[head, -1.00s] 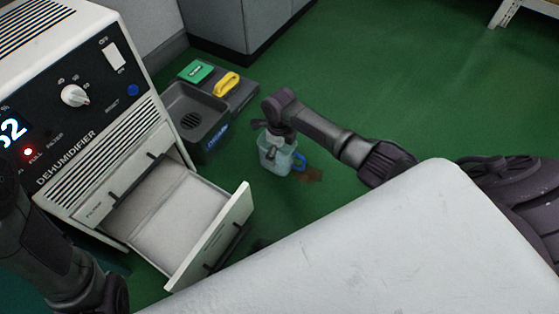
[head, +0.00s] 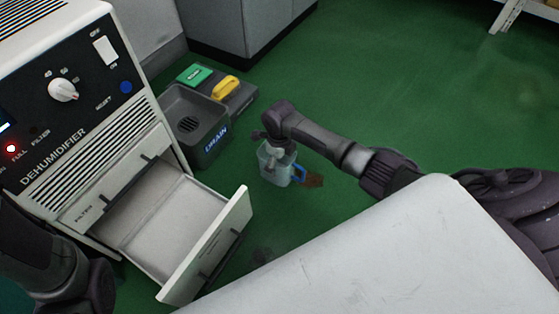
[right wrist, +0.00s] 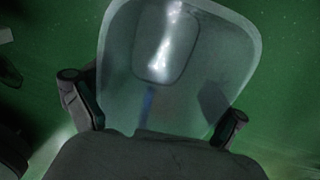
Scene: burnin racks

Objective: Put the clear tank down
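The clear tank (head: 273,166), pale with a blue handle, is low over or on the green floor; I cannot tell whether its base touches. My right gripper (head: 275,146) is at its top. In the right wrist view the tank (right wrist: 180,75) fills the space between the fingers of the right gripper (right wrist: 154,114), which press close at both sides. The tank's lower part is hard to make out there. My left arm enters at the lower left of the head view, but its fingers do not show.
The white dehumidifier (head: 75,110) stands at left with its drawer (head: 238,215) pulled out and empty. A dark drain basin (head: 218,147) is behind the tank, beside a green item (head: 194,74) and a yellow item (head: 226,87). A brown patch (head: 315,180) lies beside the tank.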

